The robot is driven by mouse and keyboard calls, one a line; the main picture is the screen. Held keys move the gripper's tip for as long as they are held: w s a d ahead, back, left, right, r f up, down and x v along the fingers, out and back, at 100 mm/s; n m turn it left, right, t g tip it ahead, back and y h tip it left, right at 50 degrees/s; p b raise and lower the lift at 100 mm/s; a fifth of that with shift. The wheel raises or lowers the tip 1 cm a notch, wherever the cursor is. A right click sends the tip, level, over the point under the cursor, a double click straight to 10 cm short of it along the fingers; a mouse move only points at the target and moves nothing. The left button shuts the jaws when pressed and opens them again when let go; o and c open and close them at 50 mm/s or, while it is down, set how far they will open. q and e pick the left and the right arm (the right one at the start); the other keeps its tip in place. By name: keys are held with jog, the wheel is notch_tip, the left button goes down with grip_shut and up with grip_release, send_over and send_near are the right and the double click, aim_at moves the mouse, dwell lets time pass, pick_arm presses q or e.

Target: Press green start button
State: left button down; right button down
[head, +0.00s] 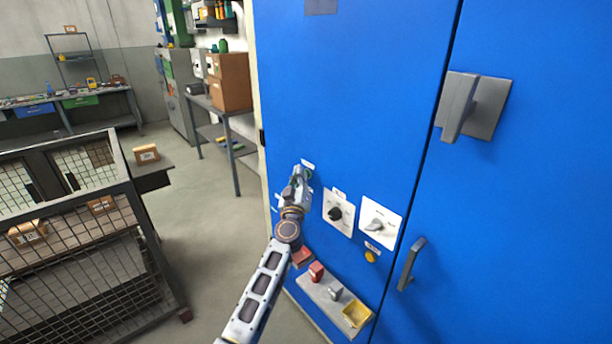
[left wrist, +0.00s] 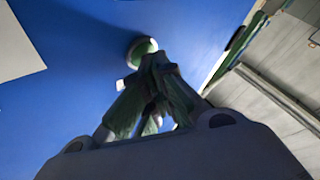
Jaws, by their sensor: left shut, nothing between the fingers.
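The green start button (head: 308,174) is on the blue cabinet's front, under a small white label, and is partly hidden behind my left gripper (head: 299,174). In the left wrist view the green button (left wrist: 142,48) with its pale ring lies right at the tips of my left gripper (left wrist: 155,62). The fingers are closed together with nothing between them. The fingertips are at or very close to the button; I cannot tell whether they touch it. My right gripper is in neither view.
The blue cabinet (head: 350,80) carries a black knob (head: 335,213), a grey rotary switch (head: 376,225), a yellow button (head: 370,256) and door handles (head: 411,264). A small shelf (head: 322,293) with blocks juts out below. A mesh cage (head: 80,250) stands left; floor between is free.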

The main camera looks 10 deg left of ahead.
pick_arm(q)
jog(key=shift+s+a+p, duration=0.5)
jog(key=shift+s+p, duration=0.1)
jog(key=shift+s, duration=0.1)
dwell(0.3)
jog(key=shift+s+a+p, duration=0.6)
jog(key=shift+s+a, duration=0.15)
jog(key=shift+s, duration=0.25)
jog(key=shift+s+a+p, duration=0.6)
jog(key=shift+s+a, duration=0.15)
jog(key=shift+s, duration=0.25)
